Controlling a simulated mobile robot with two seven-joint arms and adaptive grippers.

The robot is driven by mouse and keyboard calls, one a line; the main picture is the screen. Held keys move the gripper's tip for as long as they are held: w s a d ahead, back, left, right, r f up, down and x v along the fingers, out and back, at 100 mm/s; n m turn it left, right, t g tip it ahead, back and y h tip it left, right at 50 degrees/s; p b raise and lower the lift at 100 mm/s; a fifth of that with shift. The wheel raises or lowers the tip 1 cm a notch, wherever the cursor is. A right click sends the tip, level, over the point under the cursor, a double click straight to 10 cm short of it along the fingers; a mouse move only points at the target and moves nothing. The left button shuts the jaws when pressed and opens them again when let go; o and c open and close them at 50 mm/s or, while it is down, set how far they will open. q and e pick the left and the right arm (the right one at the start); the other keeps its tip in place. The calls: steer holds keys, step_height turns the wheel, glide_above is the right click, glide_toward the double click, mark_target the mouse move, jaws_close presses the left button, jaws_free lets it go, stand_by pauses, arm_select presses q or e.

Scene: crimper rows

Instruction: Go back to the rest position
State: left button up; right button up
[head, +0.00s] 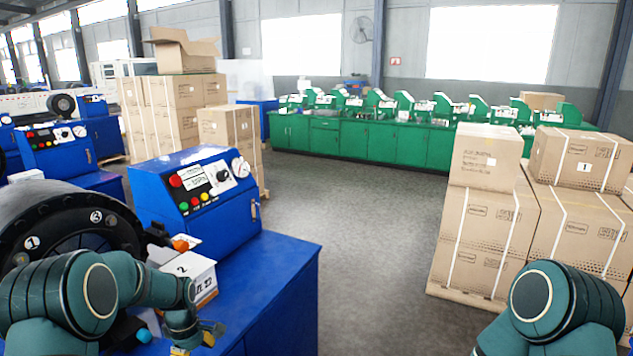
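My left arm comes in from the lower left and bends down in front of the blue crimper machine. My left gripper (200,338) shows only in part at the bottom edge, above the blue bench top; its fingers are small and partly cut off, so its opening is unclear. A white box (199,274) marked 2 stands behind my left arm, with an orange piece (180,245) at its top. The gripper appears apart from the box. My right arm shows only a teal joint at the lower right; my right gripper is out of view.
The blue control cabinet (205,195) and the black crimper head (70,230) stand close on the left. Stacked cartons (485,215) stand on pallets at the right. The grey floor (350,220) between is clear. Green benches (400,145) line the back.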

arm_select(q)
steer(key=s+d+f+m+t+h+b, duration=0.1)
steer(key=s+d+f+m+h, duration=0.1)
steer(key=s+d+f+m, duration=0.6)
steer(key=s+d+f+m+t+b, duration=0.1)
steer(key=s+d+f+m, duration=0.1)
steer(key=s+d, duration=0.3)
steer(key=s+d+f+m+h, duration=0.1)
steer(key=s+d+f+m, duration=0.2)
steer(key=s+d, duration=0.3)
steer(key=s+f, duration=0.1)
steer(key=s, duration=0.3)
steer(key=shift+t+b, duration=0.35)
steer(key=shift+t, duration=0.05)
